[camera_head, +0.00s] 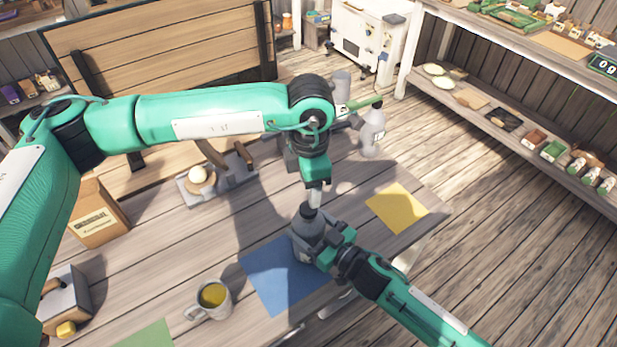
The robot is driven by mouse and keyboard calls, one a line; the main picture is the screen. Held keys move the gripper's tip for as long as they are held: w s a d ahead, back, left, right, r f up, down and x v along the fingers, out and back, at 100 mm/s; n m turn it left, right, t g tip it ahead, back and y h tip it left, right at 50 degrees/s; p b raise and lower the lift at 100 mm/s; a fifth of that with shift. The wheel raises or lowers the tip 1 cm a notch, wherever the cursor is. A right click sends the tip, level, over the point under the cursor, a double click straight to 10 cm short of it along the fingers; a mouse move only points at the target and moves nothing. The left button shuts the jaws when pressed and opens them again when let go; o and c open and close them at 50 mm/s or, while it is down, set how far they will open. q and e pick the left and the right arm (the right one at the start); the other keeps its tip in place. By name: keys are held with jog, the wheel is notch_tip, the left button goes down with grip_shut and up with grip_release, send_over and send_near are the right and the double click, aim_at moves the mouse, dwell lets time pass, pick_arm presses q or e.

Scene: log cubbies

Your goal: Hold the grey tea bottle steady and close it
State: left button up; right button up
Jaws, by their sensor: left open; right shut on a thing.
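The grey tea bottle (306,232) stands at the right edge of the blue mat (268,278) on the wooden table. My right gripper (318,246) comes in from the lower right and is shut around the bottle's body. My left gripper (314,196) points straight down just above the bottle's dark top, its jaws open. A dark cap or neck piece (310,213) shows at the bottle's mouth, directly below the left fingertips. I cannot tell whether it is seated or whether the fingers touch it.
A mug with yellow liquid (213,295) stands left of the blue mat. A yellow mat (397,207) lies to the right and a green mat (146,338) at the front. A grey-white bottle (372,133) stands behind. A grey tray (217,180) holds a pale round thing.

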aim_at(309, 208)
pick_arm(q)
jog(key=n, duration=0.6)
jog(key=shift+r, duration=0.15)
jog(key=n, duration=0.4)
jog(key=shift+r+n, duration=0.15)
jog(key=shift+n, duration=0.25)
jog(key=n, duration=0.6)
jog(key=shift+a+r, duration=0.1)
jog(key=shift+r, duration=0.05)
jog(key=n, duration=0.4)
jog(key=shift+r+n, duration=0.1)
jog(key=shift+n, duration=0.3)
jog(key=shift+f, duration=4)
jog(key=shift+c, duration=0.2)
